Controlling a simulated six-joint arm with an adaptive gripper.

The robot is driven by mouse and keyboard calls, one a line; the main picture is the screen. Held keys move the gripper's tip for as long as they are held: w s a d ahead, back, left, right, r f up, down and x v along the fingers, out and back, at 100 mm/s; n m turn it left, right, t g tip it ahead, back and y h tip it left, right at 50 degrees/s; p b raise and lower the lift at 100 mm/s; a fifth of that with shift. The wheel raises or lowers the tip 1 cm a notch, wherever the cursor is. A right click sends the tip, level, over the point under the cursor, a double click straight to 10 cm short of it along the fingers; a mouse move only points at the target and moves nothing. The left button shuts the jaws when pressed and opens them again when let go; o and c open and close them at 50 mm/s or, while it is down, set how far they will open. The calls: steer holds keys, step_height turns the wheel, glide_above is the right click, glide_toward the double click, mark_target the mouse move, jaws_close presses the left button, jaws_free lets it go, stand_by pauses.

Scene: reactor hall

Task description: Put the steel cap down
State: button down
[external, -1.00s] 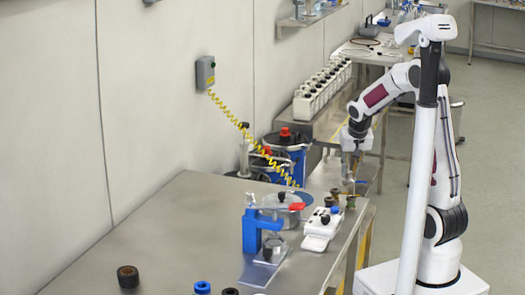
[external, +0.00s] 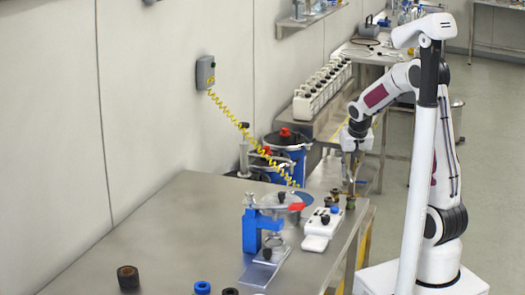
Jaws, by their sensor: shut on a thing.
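My gripper (external: 352,184) points down at the far right corner of the steel table. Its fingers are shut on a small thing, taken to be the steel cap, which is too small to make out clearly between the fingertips. Two small dark brownish fittings are close by: one (external: 335,194) to the left of the fingertips and one (external: 350,202) just below them. I cannot tell whether the held thing touches the nearer fitting or the table.
The table's middle left is bare. White bottles (external: 322,86) stand behind.

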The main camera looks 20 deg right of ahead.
mark_target(350, 173)
step_height(350, 173, up, 9)
steer(key=a+n+y, duration=0.2)
steer(key=a+n, duration=0.3)
steer(key=a, duration=2)
steer(key=s+a+n+y, duration=0.1)
steer(key=s+a+n, duration=0.1)
steer(key=s+a, duration=0.65)
steer(key=s+a+n+g+y, duration=0.1)
steer(key=s+a+n, duration=0.3)
steer(key=a, duration=0.7)
steer(key=s+a+n+y, duration=0.1)
steer(key=s+a, duration=0.7)
steer(key=a, duration=0.2)
steer(key=shift+w+f, duration=0.1)
steer(key=shift+f, duration=2.4)
steer(key=shift+f, duration=0.1)
